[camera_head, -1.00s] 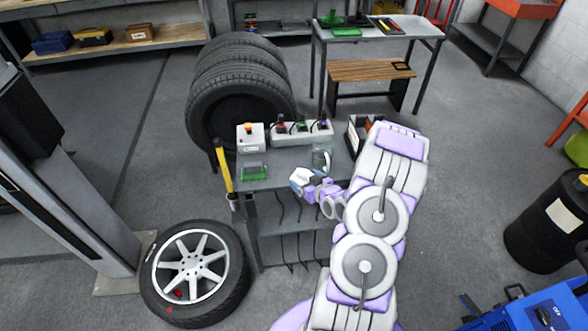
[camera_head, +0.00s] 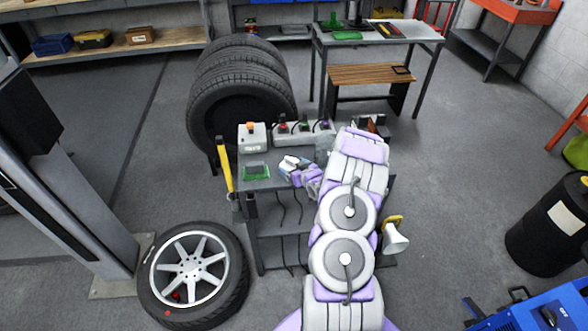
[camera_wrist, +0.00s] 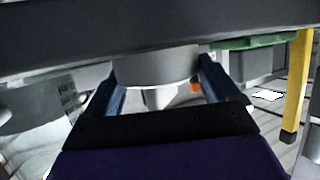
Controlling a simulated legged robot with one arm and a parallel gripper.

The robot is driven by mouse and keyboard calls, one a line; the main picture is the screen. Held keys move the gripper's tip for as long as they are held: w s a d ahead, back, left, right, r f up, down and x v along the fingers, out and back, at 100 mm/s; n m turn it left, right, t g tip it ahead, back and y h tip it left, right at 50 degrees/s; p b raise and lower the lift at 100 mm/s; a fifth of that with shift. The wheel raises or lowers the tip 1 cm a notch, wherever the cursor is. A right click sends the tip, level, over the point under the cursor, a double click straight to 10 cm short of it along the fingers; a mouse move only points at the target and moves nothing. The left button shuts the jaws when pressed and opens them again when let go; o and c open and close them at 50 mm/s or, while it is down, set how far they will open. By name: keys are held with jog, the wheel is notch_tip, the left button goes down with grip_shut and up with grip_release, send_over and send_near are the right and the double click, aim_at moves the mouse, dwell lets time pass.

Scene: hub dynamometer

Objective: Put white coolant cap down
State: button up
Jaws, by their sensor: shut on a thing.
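My gripper (camera_head: 291,164) is over the grey cart top (camera_head: 283,184) in the head view, to the right of a green tray (camera_head: 255,172). In the wrist view my gripper (camera_wrist: 160,80) has its two blue fingers shut on a pale, round piece, the white coolant cap (camera_wrist: 155,66). The cap looks greyish in shade there. The fingers and arm mostly hide the cap in the head view. I cannot tell whether the cap touches the cart top.
A white box with an orange button (camera_head: 252,137) and a grey strip with several coloured knobs (camera_head: 303,136) stand along the cart's back. A yellow post (camera_head: 224,165) stands at its left edge. A white funnel-shaped thing (camera_head: 394,238) shows at the right. A wheel (camera_head: 192,272) lies front left.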

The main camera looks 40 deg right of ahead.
jog(key=shift+d, duration=0.3)
jog(key=o, duration=0.8)
jog(key=shift+d+f, duration=0.1)
jog(key=shift+d, duration=0.1)
jog(key=shift+a, duration=0.15)
